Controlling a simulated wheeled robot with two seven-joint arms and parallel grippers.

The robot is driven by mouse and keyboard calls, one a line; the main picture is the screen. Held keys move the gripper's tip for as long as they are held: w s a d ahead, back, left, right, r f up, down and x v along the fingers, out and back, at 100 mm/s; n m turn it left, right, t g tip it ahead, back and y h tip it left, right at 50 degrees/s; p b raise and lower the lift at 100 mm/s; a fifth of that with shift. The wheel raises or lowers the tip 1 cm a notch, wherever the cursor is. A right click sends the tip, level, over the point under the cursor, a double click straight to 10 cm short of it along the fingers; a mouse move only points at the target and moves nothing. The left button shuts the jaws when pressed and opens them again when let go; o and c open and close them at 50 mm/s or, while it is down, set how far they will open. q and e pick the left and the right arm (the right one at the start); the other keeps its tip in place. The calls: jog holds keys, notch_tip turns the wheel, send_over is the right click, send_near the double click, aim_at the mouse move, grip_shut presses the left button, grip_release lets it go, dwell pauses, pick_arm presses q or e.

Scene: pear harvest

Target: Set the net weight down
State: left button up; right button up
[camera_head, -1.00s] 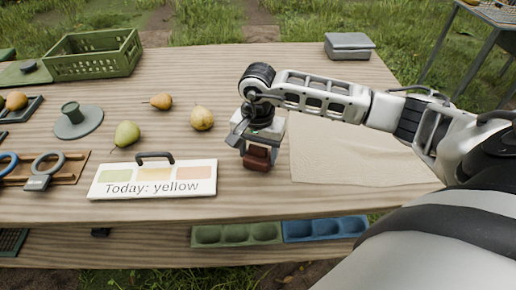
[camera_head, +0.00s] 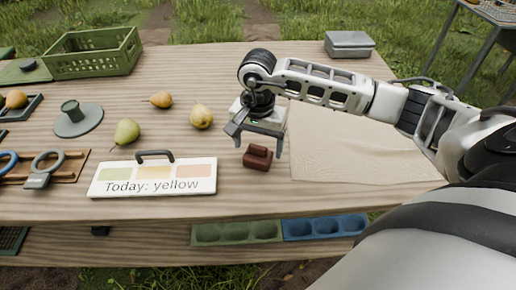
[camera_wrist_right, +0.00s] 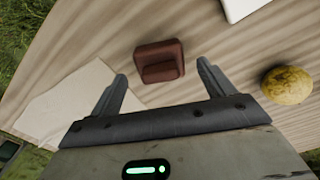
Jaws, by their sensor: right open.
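The net weight (camera_head: 257,157) is a small dark red-brown block with a raised grip on top. It rests upright on the wooden table, right of the sign and left of the pale cloth. My right gripper (camera_head: 258,148) is open and empty just behind and above it. In the right wrist view the weight (camera_wrist_right: 159,61) lies beyond the spread fingertips of the right gripper (camera_wrist_right: 162,77), apart from both. My left gripper is not in view.
A "Today: yellow" sign (camera_head: 153,179) stands left of the weight. Several pears, one of them (camera_head: 201,115) close to my right gripper, lie behind the sign. A pale cloth (camera_head: 350,150) covers the table to the right. A green crate (camera_head: 95,54) stands at the back left.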

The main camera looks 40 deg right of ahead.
aim_at(258, 147)
notch_tip(258, 147, up, 10)
jog(key=shift+f+b, duration=0.15)
jog(key=shift+b, duration=0.25)
dwell(0.3)
